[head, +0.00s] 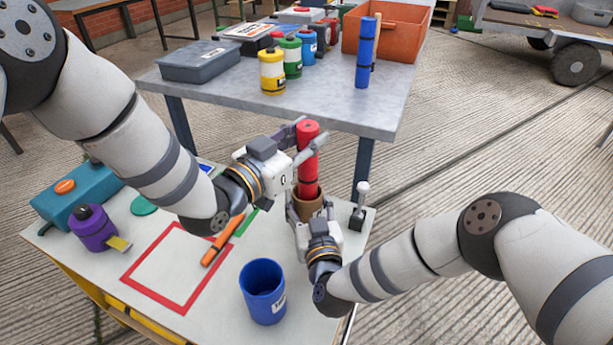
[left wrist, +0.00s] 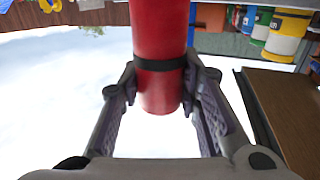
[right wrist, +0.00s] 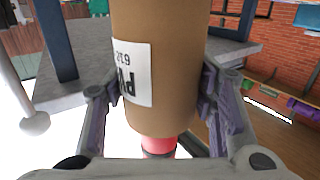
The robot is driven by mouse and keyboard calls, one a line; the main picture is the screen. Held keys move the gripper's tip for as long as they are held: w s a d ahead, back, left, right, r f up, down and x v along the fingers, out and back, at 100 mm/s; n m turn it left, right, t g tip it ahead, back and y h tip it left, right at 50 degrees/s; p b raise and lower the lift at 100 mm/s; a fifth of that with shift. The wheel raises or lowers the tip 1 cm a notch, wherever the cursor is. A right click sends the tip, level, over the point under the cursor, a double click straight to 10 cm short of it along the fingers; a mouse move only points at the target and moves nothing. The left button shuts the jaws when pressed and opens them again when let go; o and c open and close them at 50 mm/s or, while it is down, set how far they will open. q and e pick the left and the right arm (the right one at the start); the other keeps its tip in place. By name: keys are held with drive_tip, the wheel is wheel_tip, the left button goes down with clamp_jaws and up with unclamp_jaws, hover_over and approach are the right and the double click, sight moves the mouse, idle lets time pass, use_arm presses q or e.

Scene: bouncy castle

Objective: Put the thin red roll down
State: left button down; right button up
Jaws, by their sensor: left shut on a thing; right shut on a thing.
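The thin red roll (head: 308,160) stands upright in the head view. My left gripper (head: 305,147) is shut on it near its top. In the left wrist view the roll (left wrist: 158,30) shows a black band between the fingers. My right gripper (head: 306,212) is shut on a brown tube (head: 307,202) just below. In the right wrist view the tube (right wrist: 165,60) carries a white label, and a red end (right wrist: 158,145) shows past its rim. The roll's lower end meets the tube's mouth and looks to be inside it; how deep is hidden.
On the near table are a blue cup (head: 263,297), a red square outline (head: 130,279), an orange stick (head: 222,241), a purple container (head: 92,228) and a teal box (head: 75,195). The far table (head: 330,105) holds canisters, an orange crate (head: 388,35) and a blue roll (head: 366,55).

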sight(301, 177)
use_arm(q)
wheel_tip(301, 177, down, 8)
drive_tip(key=shift+f, duration=0.25)
drive_tip(key=shift+f, duration=0.2)
drive_tip(key=c, duration=1.2)
unclamp_jaws()
drive_tip(key=shift+r, duration=0.25)
drive_tip(key=v, duration=1.2)
drive_tip(key=shift+f, duration=0.1)
